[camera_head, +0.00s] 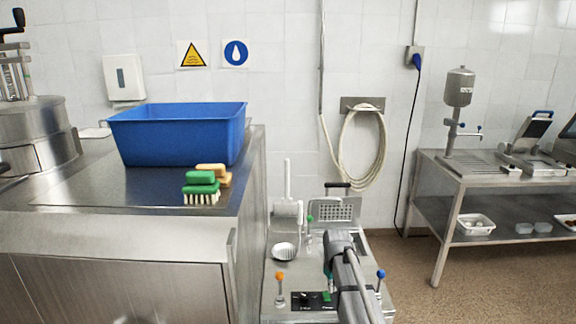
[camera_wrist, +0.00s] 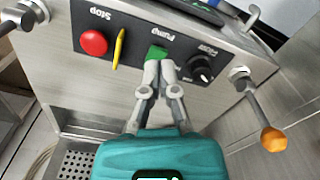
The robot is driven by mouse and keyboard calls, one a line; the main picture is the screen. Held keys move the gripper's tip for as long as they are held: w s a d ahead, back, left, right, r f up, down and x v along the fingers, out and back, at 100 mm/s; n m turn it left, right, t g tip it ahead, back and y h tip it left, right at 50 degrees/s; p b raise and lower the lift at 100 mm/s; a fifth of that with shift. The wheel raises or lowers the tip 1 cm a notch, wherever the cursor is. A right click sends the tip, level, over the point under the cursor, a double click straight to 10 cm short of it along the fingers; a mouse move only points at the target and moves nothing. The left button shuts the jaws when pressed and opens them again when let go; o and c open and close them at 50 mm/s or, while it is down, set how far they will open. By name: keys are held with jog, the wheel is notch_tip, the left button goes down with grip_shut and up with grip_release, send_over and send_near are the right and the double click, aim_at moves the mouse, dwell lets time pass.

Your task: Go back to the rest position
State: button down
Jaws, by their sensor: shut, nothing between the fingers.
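My gripper (camera_wrist: 160,66) is shut and empty in the wrist view, its two grey fingertips together just in front of the green Pump button (camera_wrist: 157,53). I cannot tell whether they touch it. The button sits on a black control panel (camera_wrist: 125,48), which shows upside down, between a red Stop button (camera_wrist: 93,42) and a black knob (camera_wrist: 202,67). In the head view my arm reaches over the steel machine and the panel (camera_head: 314,300) is partly behind it; the fingertips are hard to make out there.
Levers with an orange ball (camera_head: 279,276) and a blue ball (camera_head: 381,274) flank the panel. A perforated basket (camera_head: 335,210) stands behind. A blue bin (camera_head: 180,135) and brushes (camera_head: 201,188) are on the left counter; a steel table (camera_head: 460,180) is right. The floor between is clear.

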jog(key=s+d+m, duration=0.2)
jog(key=s+m, duration=0.2)
jog(key=s, duration=1.6)
jog(key=shift+r+m, duration=0.15)
jog(key=shift+m, duration=0.15)
jog(key=shift+s, duration=0.1)
